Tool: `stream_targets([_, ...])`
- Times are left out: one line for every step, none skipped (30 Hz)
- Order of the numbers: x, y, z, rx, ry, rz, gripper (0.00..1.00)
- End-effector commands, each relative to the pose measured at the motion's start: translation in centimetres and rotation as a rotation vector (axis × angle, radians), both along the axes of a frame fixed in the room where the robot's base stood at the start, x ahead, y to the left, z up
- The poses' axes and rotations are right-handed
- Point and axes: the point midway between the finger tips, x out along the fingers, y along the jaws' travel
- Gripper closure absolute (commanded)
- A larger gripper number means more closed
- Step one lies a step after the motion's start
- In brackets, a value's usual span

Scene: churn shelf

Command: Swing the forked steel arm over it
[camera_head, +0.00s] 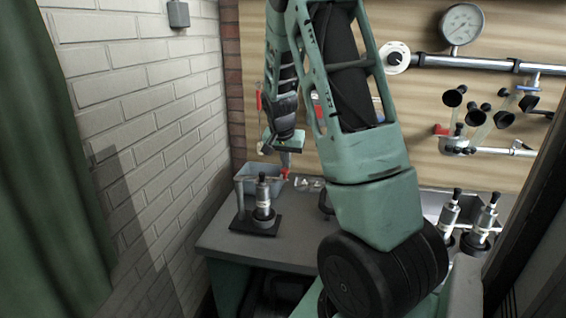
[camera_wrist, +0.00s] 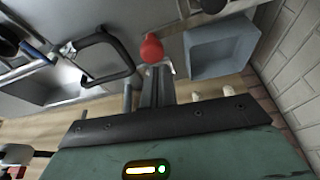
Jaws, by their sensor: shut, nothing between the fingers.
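A steel canister (camera_head: 263,197) with a black cap stands upright on a dark base plate (camera_head: 242,224) on the bench. A thin steel post (camera_head: 240,198) rises at its left. In the wrist view, a pale steel arm (camera_wrist: 232,9) runs from the black cap (camera_wrist: 213,5) area towards a red ball knob (camera_wrist: 152,48). The knob also shows in the head view (camera_head: 284,172). I cannot make out the fork. My gripper (camera_head: 286,160) points down over the bench, shut and empty. In the wrist view its fingertips (camera_wrist: 156,72) are close to the knob; contact is unclear.
A blue-grey bin (camera_wrist: 222,48) stands behind the canister, near the brick wall. A black loop handle (camera_wrist: 105,60) lies on the other side of the knob. More steel canisters (camera_head: 483,220) stand at right. Pipes and a gauge (camera_head: 462,24) are on the back panel.

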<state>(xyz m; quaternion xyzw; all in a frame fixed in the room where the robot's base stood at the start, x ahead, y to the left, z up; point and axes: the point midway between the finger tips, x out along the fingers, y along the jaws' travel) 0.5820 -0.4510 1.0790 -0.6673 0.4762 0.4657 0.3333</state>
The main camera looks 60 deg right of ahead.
Motion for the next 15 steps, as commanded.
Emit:
stream_targets([-0.2, 0.4, -0.1, 0.000, 0.000, -0.012, 1.00])
stream_targets([-0.4, 0.5, -0.1, 0.001, 0.001, -0.011, 1.00])
stream_targets([-0.6, 0.7, -0.1, 0.000, 0.001, -0.010, 1.00])
stream_targets([-0.7, 0.8, -0.1, 0.000, 0.000, -0.009, 1.00])
stream_targets([-0.8, 1.0, 0.0, 0.000, 0.000, -0.009, 1.00])
stream_targets([-0.9, 1.1, 0.0, 0.000, 0.000, -0.008, 1.00])
stream_targets([-1.0, 1.2, -0.1, 0.001, 0.001, -0.008, 1.00])
stream_targets([-1.1, 1.3, -0.1, 0.001, 0.001, -0.008, 1.00])
stream_targets([-1.2, 1.4, 0.0, 0.001, 0.002, -0.008, 1.00])
stream_targets([-1.2, 1.4, 0.0, 0.001, 0.002, -0.008, 1.00])
stream_targets([-1.2, 1.5, 0.0, 0.001, 0.002, -0.008, 1.00])
stream_targets([-1.3, 1.5, 0.0, 0.000, 0.001, -0.008, 1.00])
stream_targets([-1.3, 1.6, 0.0, 0.001, 0.002, -0.008, 1.00])
stream_targets([-1.3, 1.6, 0.0, 0.001, 0.002, -0.008, 1.00])
stream_targets([-1.3, 1.6, 0.0, 0.001, 0.002, -0.008, 1.00])
